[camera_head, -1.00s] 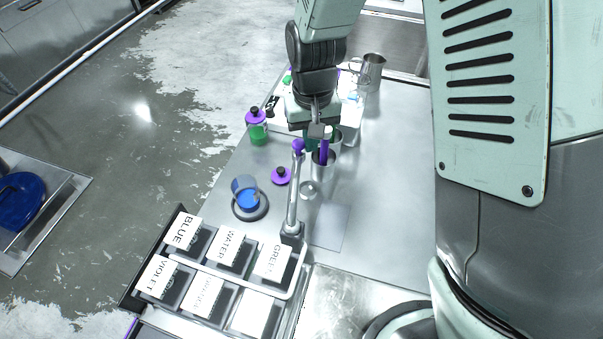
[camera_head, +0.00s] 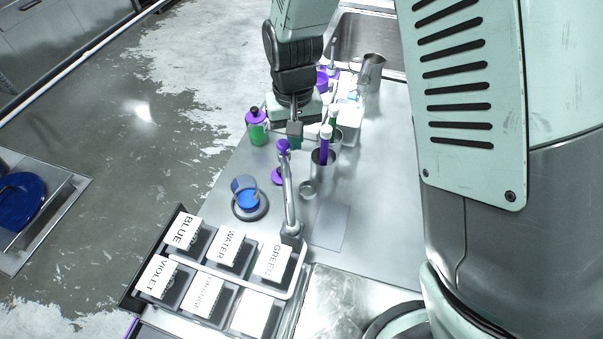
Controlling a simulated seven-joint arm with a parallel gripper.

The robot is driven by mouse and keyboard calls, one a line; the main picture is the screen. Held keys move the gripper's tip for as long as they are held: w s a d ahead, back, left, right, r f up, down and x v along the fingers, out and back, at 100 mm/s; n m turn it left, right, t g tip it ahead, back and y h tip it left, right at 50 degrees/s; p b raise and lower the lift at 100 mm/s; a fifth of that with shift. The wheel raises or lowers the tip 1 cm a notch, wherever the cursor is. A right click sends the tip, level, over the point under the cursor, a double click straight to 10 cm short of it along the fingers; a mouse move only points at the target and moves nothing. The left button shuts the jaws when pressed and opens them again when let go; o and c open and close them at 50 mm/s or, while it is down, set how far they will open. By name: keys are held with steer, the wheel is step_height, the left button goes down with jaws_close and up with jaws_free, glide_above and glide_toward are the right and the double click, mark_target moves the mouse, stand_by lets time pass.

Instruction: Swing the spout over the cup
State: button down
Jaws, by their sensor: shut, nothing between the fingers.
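The spout (camera_head: 290,200) is a grey tube rising from a base beside the button panel, with a purple tip (camera_head: 283,147) at its far end. The tip points away from the panel, to the right of and beyond the cup (camera_head: 245,191). The cup is clear with blue liquid and stands on a dark round pad (camera_head: 251,215). The spout is not over the cup. My gripper (camera_head: 294,139) is shut and empty, just right of and beyond the purple tip. I cannot tell whether it touches the tip.
A panel with labelled buttons (camera_head: 268,262) lies in front. A purple lid (camera_head: 277,177) lies beside the spout. A steel jug (camera_head: 370,70) stands at the back.

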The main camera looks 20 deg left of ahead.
steer(key=shift+a, duration=0.3)
steer(key=shift+s+a, duration=0.25)
steer(key=shift+a, duration=0.25)
steer(key=shift+s+a, duration=0.2)
steer(key=shift+a, duration=0.35)
steer(key=shift+s+a, duration=0.55)
steer(key=shift+a, duration=0.35)
steer(key=shift+s+a, duration=0.1)
steer(key=shift+s+a, duration=0.6)
steer(key=shift+a, duration=0.25)
steer(key=shift+s+a, duration=0.1)
